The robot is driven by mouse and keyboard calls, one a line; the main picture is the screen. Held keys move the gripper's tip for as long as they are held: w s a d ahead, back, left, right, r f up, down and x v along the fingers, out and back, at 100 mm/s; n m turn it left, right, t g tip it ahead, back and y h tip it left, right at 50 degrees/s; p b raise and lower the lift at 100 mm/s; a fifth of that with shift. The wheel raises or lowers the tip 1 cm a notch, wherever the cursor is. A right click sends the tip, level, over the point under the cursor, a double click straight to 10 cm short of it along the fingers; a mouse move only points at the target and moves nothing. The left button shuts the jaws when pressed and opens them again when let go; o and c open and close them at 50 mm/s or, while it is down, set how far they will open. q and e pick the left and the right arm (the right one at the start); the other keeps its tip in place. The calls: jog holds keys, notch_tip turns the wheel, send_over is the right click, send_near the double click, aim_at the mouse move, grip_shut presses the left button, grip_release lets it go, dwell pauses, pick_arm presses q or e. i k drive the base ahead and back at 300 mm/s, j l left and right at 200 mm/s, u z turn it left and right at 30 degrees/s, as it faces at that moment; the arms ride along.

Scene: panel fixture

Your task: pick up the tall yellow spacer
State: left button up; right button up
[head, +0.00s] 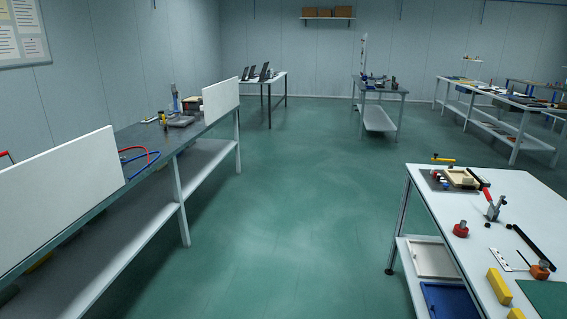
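A yellow block (498,286) stands or lies near the left edge of the white table (531,222) at the lower right. A second yellow piece (516,313) is in front of it, cut off by the bottom of the picture. I cannot tell which of them, if either, is the tall yellow spacer. A yellow and black item (443,160) lies at the far end of the same table. Neither of my grippers shows in the head view.
A red part (460,229), a metal clamp (495,209) and a wooden fixture (460,178) are on the white table. A blue tray (447,300) is on its lower shelf. A long dark bench (150,145) runs along the left. The green floor (270,210) between is clear.

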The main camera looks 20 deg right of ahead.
aim_at(504, 295)
jog(key=i+z, duration=0.2)
jog(key=z, duration=0.2)
jog(key=i+z, duration=0.25)
jog(key=z, duration=0.15)
jog(key=i+z, duration=0.2)
jog(key=z, duration=0.2)
jog(key=i+j+z, duration=0.2)
jog(key=z, duration=0.2)
jog(key=i+j+z, duration=0.2)
jog(key=z, duration=0.2)
